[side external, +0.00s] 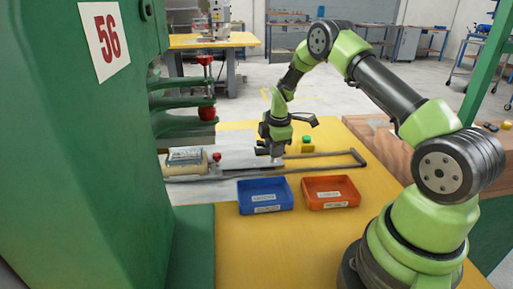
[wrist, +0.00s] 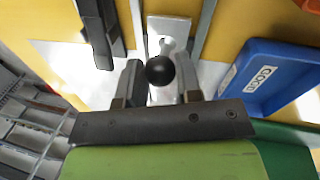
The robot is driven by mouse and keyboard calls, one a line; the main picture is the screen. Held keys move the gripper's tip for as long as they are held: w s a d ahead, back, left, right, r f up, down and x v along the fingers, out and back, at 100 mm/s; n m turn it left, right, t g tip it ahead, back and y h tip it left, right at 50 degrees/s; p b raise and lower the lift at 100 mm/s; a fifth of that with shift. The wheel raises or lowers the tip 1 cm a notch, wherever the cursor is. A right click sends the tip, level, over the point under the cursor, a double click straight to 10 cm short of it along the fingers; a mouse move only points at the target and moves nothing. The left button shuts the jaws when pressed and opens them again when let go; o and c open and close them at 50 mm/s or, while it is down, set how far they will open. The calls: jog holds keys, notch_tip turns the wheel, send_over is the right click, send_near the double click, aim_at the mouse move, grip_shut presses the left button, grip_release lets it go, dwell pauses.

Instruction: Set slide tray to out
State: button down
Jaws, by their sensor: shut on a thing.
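The slide tray is a pale metal plate (side external: 236,153) lying between long grey rails beside the green press in the side view. Its pale end also shows in the wrist view (wrist: 172,24), with a stem and a round black knob (wrist: 160,70). My gripper (side external: 276,158) is low over the tray's right end in the side view. In the wrist view its two fingers (wrist: 160,90) are on either side of the knob, shut on it. The knob is hidden behind my gripper in the side view.
A blue bin (side external: 265,209) and an orange bin (side external: 330,205) stand in front of the rails on the yellow table. A green button on a yellow box (side external: 307,144) is behind the rails. The press (side external: 100,150) blocks the left side. The rails (side external: 355,155) extend right, with no tray between them there.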

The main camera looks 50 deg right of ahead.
jog(key=s+d, duration=1.6)
jog(key=shift+s+d, duration=0.35)
jog(key=shift+s, duration=0.05)
jog(key=c, duration=0.8)
grip_release()
notch_tip(320, 180, up, 10)
jog(key=s+a, duration=0.1)
jog(key=shift+s+f, duration=0.15)
jog(key=shift+s, duration=0.1)
jog(key=shift+a, duration=0.1)
